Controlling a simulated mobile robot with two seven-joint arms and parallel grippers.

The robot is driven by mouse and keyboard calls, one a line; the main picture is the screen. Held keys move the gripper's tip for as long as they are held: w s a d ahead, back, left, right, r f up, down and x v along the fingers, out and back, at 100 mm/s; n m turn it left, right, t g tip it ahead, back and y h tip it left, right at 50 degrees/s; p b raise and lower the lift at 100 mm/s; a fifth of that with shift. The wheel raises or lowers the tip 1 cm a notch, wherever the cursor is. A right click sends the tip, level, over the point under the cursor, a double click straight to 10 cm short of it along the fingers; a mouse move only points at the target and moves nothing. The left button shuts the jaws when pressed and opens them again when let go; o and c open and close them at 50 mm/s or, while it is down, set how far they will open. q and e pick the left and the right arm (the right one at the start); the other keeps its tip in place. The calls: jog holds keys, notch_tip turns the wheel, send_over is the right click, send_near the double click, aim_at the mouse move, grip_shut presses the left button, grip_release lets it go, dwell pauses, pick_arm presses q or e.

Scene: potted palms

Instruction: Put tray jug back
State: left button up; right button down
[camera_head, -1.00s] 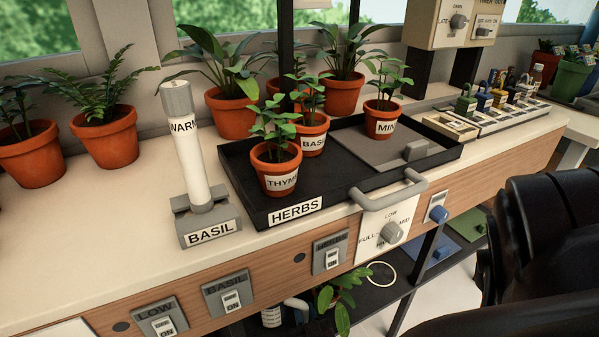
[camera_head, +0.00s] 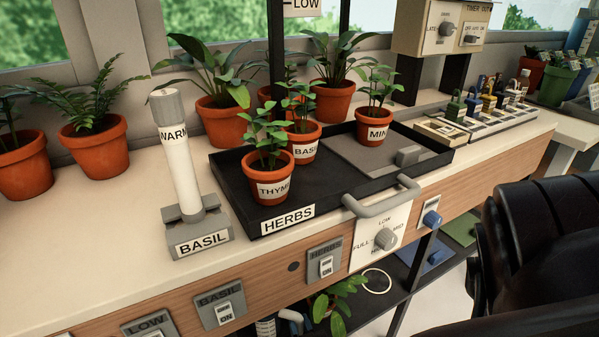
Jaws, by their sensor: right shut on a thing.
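My right arm and gripper (camera_head: 540,245) show as a large dark shape at the right edge. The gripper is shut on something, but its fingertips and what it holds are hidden. My left gripper is out of view. The black HERBS tray (camera_head: 335,185) sits on the bench with the thyme pot (camera_head: 267,180), basil pot (camera_head: 303,147) and mint pot (camera_head: 374,128) in it. Under the bench, left of a low plant, a partly hidden vessel with a grey handle (camera_head: 291,316) shows; I cannot tell whether it is the tray jug.
A BASIL stand with a white column (camera_head: 184,175) stands left of the tray. A low shelf (camera_head: 400,275) holds a white ring (camera_head: 377,280). The bench's left front is clear.

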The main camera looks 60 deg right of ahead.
jog(key=shift+f, duration=0.3)
jog(key=c, duration=0.9)
grip_release()
jog(key=shift+s, duration=0.1)
